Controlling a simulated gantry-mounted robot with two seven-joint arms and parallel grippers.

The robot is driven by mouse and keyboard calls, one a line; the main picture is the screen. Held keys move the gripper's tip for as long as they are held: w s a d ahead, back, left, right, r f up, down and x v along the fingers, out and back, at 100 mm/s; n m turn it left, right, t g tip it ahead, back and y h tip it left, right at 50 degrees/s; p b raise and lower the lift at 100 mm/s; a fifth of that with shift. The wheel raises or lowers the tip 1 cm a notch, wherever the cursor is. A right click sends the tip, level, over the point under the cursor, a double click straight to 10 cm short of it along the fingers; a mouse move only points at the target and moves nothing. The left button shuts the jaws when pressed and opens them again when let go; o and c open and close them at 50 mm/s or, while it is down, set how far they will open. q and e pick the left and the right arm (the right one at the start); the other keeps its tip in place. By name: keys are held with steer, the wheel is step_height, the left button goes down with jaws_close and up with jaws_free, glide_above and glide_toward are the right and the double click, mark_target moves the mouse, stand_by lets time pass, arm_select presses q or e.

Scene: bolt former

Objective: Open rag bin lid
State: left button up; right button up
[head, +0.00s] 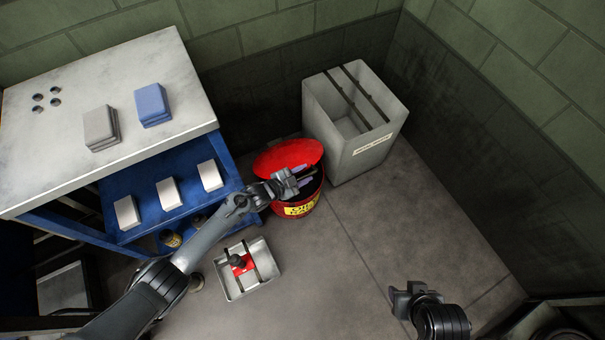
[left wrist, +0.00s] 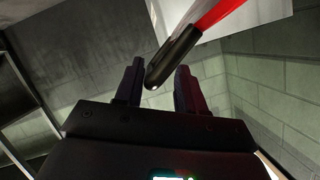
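The red rag bin (head: 296,209) with a yellow label stands on the floor. Its red lid (head: 288,155) is tilted up at the back, and a dark opening shows below it. My left gripper (head: 302,177) is over the front of the opening, close to the lid's edge. In the left wrist view its fingers (left wrist: 159,88) are apart. A black bar (left wrist: 174,55) with a red strip beside it reaches between or just beyond the fingertips; I cannot tell if they touch it. My right gripper (head: 408,292) is over the floor at lower right, away from the bin; its finger gap is unclear.
A tall grey container (head: 358,150) stands right behind the bin. A blue workbench (head: 150,240) with a pale top is to the left. A metal tray (head: 231,285) with a red item lies on the floor. The floor at right is clear.

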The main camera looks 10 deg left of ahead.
arm_select(q)
steer(key=shift+s+a+r+p, duration=0.35)
steer(key=shift+s+a+p, duration=0.05)
steer(key=shift+p, duration=0.1)
steer(key=p+v, duration=0.4)
steer(key=v, duration=0.5)
steer(key=shift+s+a+p, duration=0.2)
steer(key=shift+s+p, duration=0.05)
steer(key=shift+p, duration=0.1)
